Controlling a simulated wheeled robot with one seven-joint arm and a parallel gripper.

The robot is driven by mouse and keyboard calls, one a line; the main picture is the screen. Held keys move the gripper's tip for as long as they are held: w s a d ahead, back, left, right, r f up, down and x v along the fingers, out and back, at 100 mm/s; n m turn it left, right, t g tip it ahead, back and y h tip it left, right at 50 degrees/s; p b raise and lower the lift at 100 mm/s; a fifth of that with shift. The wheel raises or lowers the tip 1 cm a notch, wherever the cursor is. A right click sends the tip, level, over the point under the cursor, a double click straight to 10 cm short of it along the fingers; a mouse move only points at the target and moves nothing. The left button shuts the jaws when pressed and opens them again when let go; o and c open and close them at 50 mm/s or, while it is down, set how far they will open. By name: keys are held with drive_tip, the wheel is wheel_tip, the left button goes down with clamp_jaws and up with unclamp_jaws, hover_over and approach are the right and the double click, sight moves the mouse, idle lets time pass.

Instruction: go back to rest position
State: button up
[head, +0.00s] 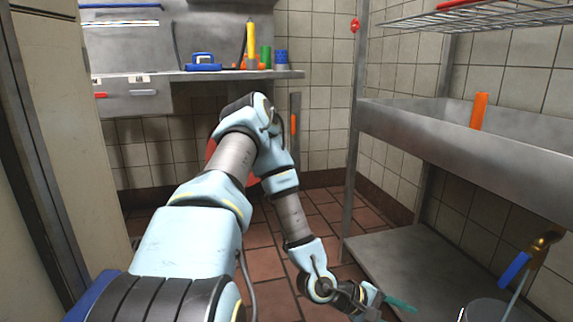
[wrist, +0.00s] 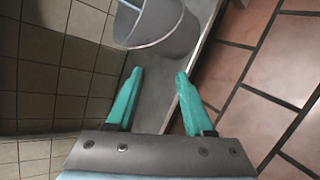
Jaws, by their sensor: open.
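My gripper (wrist: 157,90) has two teal fingers, spread apart with nothing between them in the wrist view. In the head view my arm reaches forward and bends down to the right, and the gripper's teal fingertip (head: 400,304) shows low, near the front edge of the lower metal shelf (head: 405,260). Beyond the fingers in the wrist view stands a grey bucket (wrist: 165,30) on that shelf. The bucket (head: 485,311) also shows at the bottom right of the head view. The fingers appear apart from it.
A metal sink (head: 450,150) with an orange item (head: 479,110) is above the shelf. A wire rack (head: 480,14) hangs higher. A steel counter (head: 190,76) with a blue box (head: 204,62) stands at the back. The tiled floor (head: 265,268) is clear in the middle.

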drive_tip(key=w+a+r+m+t+y, duration=0.1)
drive_tip(key=w+a+m+y, duration=0.2)
drive_tip(key=a, duration=0.4)
drive_tip(key=w+a+r+m+t+y, duration=0.1)
drive_tip(key=w+a+y, duration=0.3)
drive_tip(key=w+a, duration=0.3)
drive_tip(key=a+r+m+y, duration=0.1)
drive_tip(key=a+r+y, duration=0.4)
drive_tip(key=a+r, duration=0.85)
drive_tip(key=s+a+r+p, duration=0.2)
drive_tip(key=s+a+r, duration=0.3)
drive_tip(key=s+r, duration=0.15)
wheel_tip(320, 180, up, 36)
drive_tip(key=w+p, duration=0.1)
drive_tip(key=p, duration=3.5)
drive_tip(key=shift+a+r+m, duration=0.2)
drive_tip(key=shift+r+m, duration=0.05)
drive_tip(key=shift+m, duration=0.15)
